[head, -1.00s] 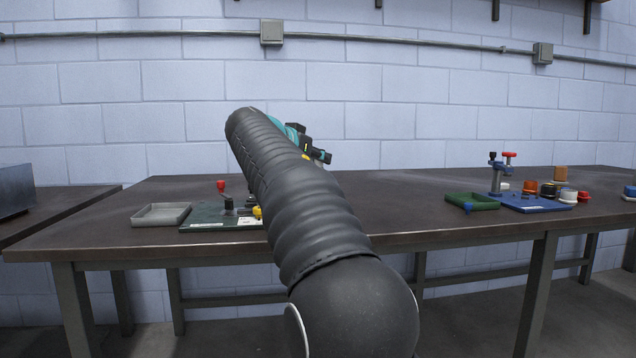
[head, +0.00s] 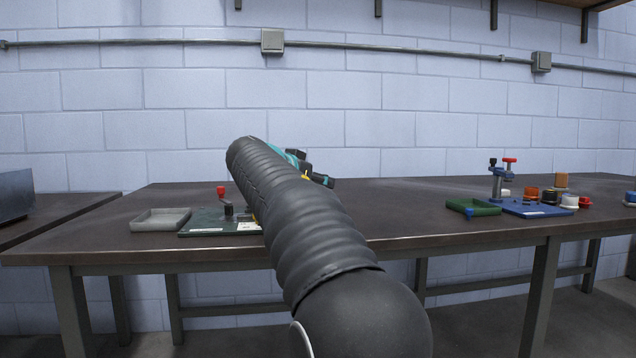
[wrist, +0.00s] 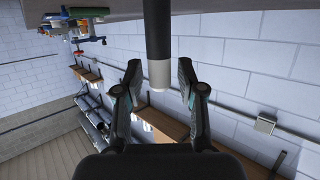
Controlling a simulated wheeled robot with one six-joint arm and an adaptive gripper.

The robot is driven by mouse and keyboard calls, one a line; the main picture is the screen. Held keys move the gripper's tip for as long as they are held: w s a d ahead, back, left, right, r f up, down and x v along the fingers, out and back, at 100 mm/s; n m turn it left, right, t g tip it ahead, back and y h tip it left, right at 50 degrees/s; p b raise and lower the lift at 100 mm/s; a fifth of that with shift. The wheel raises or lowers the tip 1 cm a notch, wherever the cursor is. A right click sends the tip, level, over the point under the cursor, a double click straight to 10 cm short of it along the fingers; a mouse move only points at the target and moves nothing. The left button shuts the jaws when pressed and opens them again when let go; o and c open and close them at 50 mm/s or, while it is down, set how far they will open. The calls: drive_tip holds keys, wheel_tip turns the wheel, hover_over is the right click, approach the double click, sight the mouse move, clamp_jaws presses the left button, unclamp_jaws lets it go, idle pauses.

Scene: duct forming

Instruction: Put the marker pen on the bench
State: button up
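In the wrist view a dark upright cylinder with a pale grey end, apparently the marker pen (wrist: 158,40), runs in from the top edge of the picture. Its pale end lies between the two fingertips of my gripper (wrist: 158,80). The fingers are spread wide, with a clear gap on each side of the pen. The far end of the pen is out of the picture, so I cannot tell what it touches. In the head view my gripper (head: 318,180) is low over the bench (head: 400,215), mostly behind my arm, and the pen is hidden there.
A grey tray (head: 160,220) and a dark green board (head: 205,222) with a red-knobbed clamp (head: 224,197) stand left. A green tray (head: 473,208), a blue board (head: 530,209) with a clamp and several coloured caps stand right. The bench between is clear.

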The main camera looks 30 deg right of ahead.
drive_tip(key=shift+r, duration=0.15)
drive_tip(key=shift+r+p, duration=0.25)
drive_tip(key=shift+p, duration=0.15)
drive_tip(key=v, duration=1.2)
drive_tip(key=shift+f+b, duration=0.15)
drive_tip(key=shift+b, duration=0.25)
drive_tip(key=s+a+f+n+y+p, duration=0.2)
drive_tip(key=s+a+f+n+y, duration=0.2)
drive_tip(key=s+f, duration=1.2)
drive_tip(key=s+a+f+n+g+y+p, duration=0.1)
drive_tip(key=s+a+f+n+y, duration=0.4)
drive_tip(key=s+f, duration=1.1)
drive_tip(key=shift+f+n+y+p, duration=0.4)
drive_tip(key=shift+f+n+y, duration=0.2)
drive_tip(key=shift+n+y, duration=1.15)
drive_tip(key=shift+s+a, duration=0.1)
drive_tip(key=shift+s, duration=0.05)
